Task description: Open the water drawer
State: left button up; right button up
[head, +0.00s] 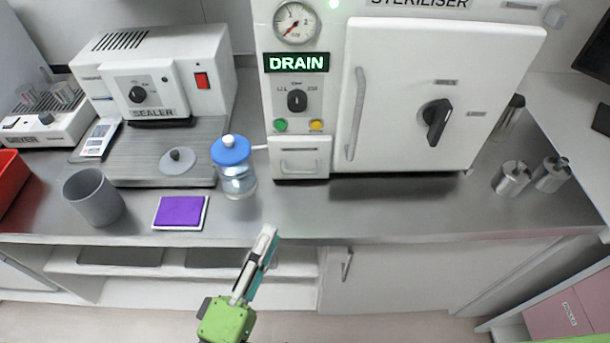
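The steriliser (400,40) stands on the counter, with a lit DRAIN sign. A small white drawer (300,168) with a bar handle sits at its lower left, below the green and yellow buttons. The drawer front looks closed. It carries no readable label. My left gripper (268,240) reaches up from the bottom of the head view, in front of the counter edge, below and left of the drawer and apart from it. Its fingers are seen nearly edge-on, so their gap cannot be judged; nothing shows between them. My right gripper is not in view.
A blue-lidded jar (234,168) stands just left of the drawer. A purple pad (180,212), a grey cup (93,197) and the sealer (158,75) are further left. Metal canisters (512,178) stand at right. The counter (400,210) before the steriliser is clear.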

pick_arm(q)
jog(key=f+x, duration=0.1)
jog(key=x, duration=0.2)
jog(key=p, duration=0.3)
send_near(300, 143)
jog(key=w+f, duration=0.1)
jog(key=w+d+f, duration=0.2)
jog(key=shift+d+f, duration=0.25)
jog(key=shift+f, duration=0.15)
jog(key=shift+x, duration=0.9)
jog(key=shift+f, duration=0.1)
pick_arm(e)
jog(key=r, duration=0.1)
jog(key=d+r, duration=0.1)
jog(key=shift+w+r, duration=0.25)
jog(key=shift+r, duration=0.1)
pick_arm(q)
jog(key=shift+s, duration=0.1)
grip_shut()
